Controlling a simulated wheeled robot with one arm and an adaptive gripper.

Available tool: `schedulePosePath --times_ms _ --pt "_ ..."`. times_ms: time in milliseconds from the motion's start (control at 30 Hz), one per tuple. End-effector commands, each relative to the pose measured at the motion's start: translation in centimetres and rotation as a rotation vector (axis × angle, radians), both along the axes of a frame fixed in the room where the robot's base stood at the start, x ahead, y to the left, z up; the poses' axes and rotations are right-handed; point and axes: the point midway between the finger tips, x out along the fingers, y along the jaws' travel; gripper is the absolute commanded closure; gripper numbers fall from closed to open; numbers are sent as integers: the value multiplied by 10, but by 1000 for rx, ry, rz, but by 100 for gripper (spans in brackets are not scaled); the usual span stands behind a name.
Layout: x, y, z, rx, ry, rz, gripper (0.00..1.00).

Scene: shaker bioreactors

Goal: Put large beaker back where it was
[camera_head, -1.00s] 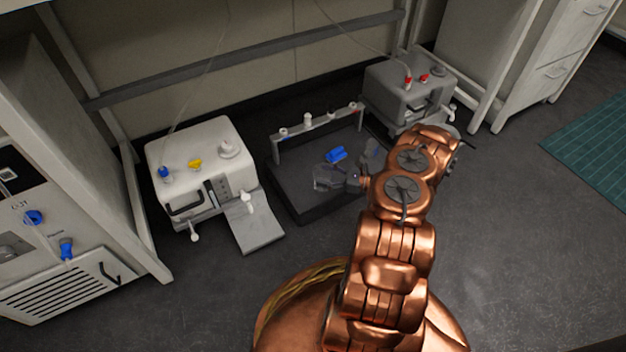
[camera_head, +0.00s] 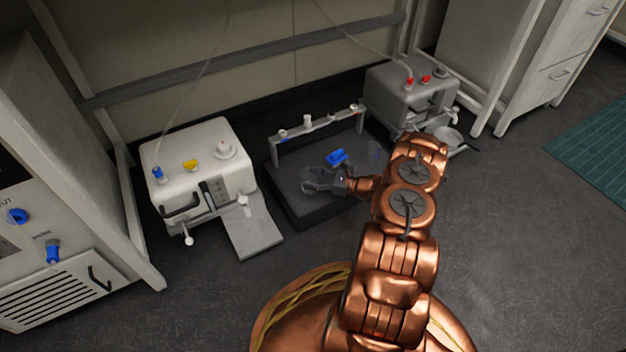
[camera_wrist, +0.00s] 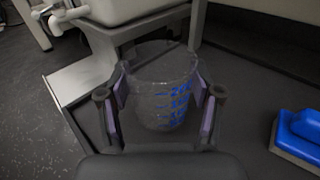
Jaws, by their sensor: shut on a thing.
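The large beaker (camera_wrist: 160,88) is clear glass with blue volume marks and stands upright in the wrist view. My gripper (camera_wrist: 160,108) is shut on it, with one padded finger on each side of its wall. In the head view the beaker (camera_head: 314,181) is faint and transparent, at the front left part of the black platform (camera_head: 300,210). My gripper (camera_head: 335,182) reaches it from the right. I cannot tell whether the beaker's base touches the platform.
A blue object (camera_head: 336,156) lies on the platform behind the gripper. A rail (camera_head: 320,124) with small fittings spans the platform's back. A white machine (camera_head: 200,170) with a grey plate (camera_head: 252,228) stands left, and a grey machine (camera_head: 405,90) stands right.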

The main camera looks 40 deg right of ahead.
Motion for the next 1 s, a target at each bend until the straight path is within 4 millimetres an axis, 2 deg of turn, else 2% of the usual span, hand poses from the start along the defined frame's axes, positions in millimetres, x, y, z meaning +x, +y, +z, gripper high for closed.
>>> schedulePosePath --times_ms 233,267,500,933,1000 --pt "0 1 -4 0 0 1 75" --pt "0 0 -4 0 0 1 35" --pt "0 0 -4 0 0 1 11" --pt "0 0 0 0 0 0 11" --pt "-6 -5 3 0 0 -1 11"
